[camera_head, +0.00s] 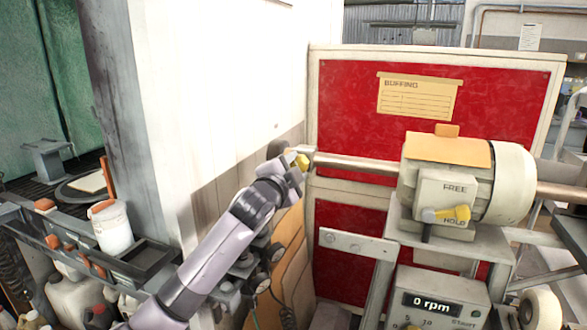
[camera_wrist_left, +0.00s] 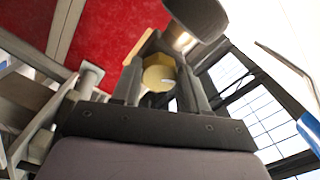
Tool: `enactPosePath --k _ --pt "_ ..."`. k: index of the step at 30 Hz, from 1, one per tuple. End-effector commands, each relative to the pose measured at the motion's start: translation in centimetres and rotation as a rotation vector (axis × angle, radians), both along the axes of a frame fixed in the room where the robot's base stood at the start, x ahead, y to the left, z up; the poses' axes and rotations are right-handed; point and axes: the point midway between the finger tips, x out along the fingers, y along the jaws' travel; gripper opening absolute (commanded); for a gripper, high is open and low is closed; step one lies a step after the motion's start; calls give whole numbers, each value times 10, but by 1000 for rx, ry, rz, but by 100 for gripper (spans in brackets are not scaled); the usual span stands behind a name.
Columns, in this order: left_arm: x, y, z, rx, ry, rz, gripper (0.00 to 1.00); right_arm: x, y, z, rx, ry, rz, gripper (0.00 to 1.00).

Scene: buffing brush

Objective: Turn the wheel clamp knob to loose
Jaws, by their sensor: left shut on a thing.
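The yellow wheel clamp knob (camera_head: 303,162) is at the left end of the motor's horizontal shaft (camera_head: 355,167). My left gripper (camera_head: 294,160) is at this shaft end, shut on the knob. In the left wrist view the faceted yellow knob (camera_wrist_left: 158,76) sits between the two dark fingers of my left gripper (camera_wrist_left: 160,70). The fingers hide its sides. No label for loose or tight can be read there. My right gripper is in neither view.
The cream buffing motor (camera_head: 450,180) carries a yellow-handled FREE/HOLD lever (camera_head: 447,214), its handle pointing right. A control box (camera_head: 437,302) below reads 0 rpm. A red panel (camera_head: 345,105) stands behind the shaft. A white wall (camera_head: 215,90) is left of the gripper.

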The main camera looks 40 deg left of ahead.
Motion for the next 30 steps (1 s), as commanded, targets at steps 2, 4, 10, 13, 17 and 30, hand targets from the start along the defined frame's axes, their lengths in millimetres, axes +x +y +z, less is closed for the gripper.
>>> enactPosePath --k 2,4,10,13,17,30 --pt "0 -1 -2 -75 -15 -1 13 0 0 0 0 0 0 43" --pt "0 -2 -2 -140 -31 -1 13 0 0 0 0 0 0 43" --pt "0 -2 -3 -325 -74 -2 13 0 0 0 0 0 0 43" --pt "0 -2 -3 -418 -96 -1 13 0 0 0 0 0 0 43" --pt "1 -3 -3 -536 -126 0 13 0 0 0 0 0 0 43" --pt "1 -4 -3 -893 -212 0 13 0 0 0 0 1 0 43"
